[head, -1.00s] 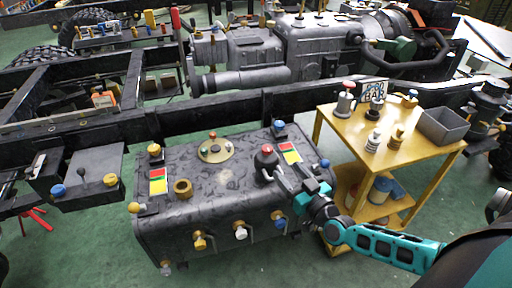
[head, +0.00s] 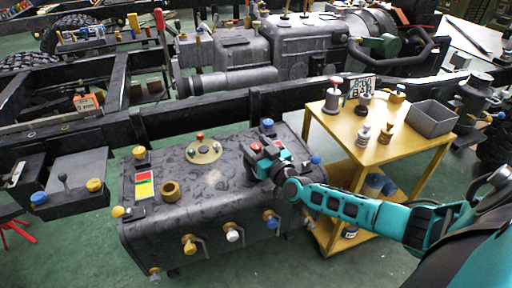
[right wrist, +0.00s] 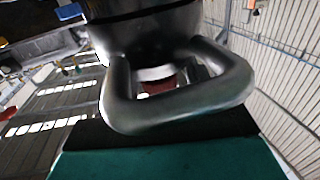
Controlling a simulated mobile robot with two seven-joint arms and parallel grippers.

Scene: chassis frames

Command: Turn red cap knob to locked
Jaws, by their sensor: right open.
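The red cap knob (head: 256,147) stands on the dark, mottled tank (head: 215,190), near its right end. Its lower part is hidden by my right gripper. My right gripper (head: 262,156) is open and reaches in from the right, right at the knob; I cannot tell whether it touches. In the right wrist view, a dark rounded body fills the top, behind a grey loop-shaped part (right wrist: 180,115), with a little red showing in the gap. My left gripper is not in view.
Other fittings stand on the tank: a blue-capped one (head: 267,125), a brass ring (head: 170,190) and a round plate (head: 203,151). A yellow cart (head: 345,125) with small parts and a grey bin (head: 433,115) stands to the right. The black frame rail runs behind the tank.

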